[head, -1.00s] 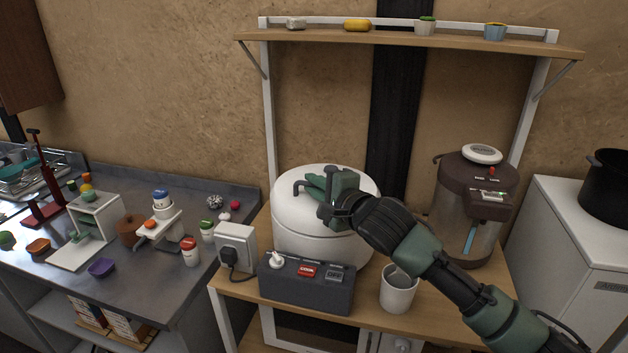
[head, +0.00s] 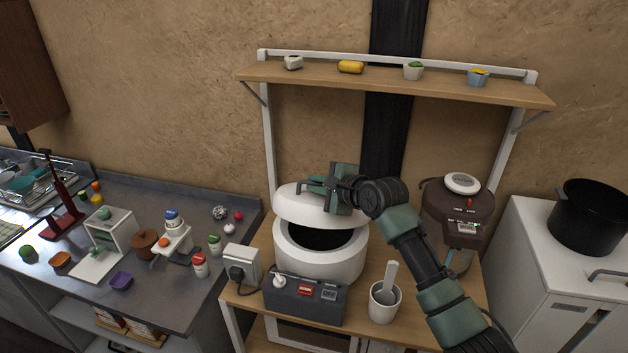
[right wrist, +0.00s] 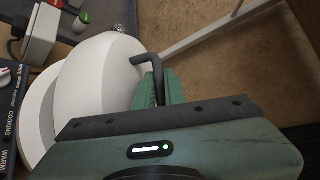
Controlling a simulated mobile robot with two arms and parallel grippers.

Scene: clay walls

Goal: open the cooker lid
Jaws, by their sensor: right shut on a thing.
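The white cooker (head: 340,262) stands on the wooden shelf unit with its dark round opening showing. Its white lid (head: 300,205) is raised and tilted above the opening, its front edge lifted. My right gripper (head: 325,184) is at the top of the lid, shut on the dark bent lid handle (head: 308,182). In the right wrist view the handle (right wrist: 141,60) runs between the green fingers, with the white lid (right wrist: 100,75) to its left. My left gripper is not in view.
A dark box with switches (head: 304,298) sits in front of the cooker, with a socket box (head: 241,264) to its left. A white cup (head: 384,302) and a brown dispenser (head: 456,215) stand to the right. A shelf (head: 400,84) with small items hangs above.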

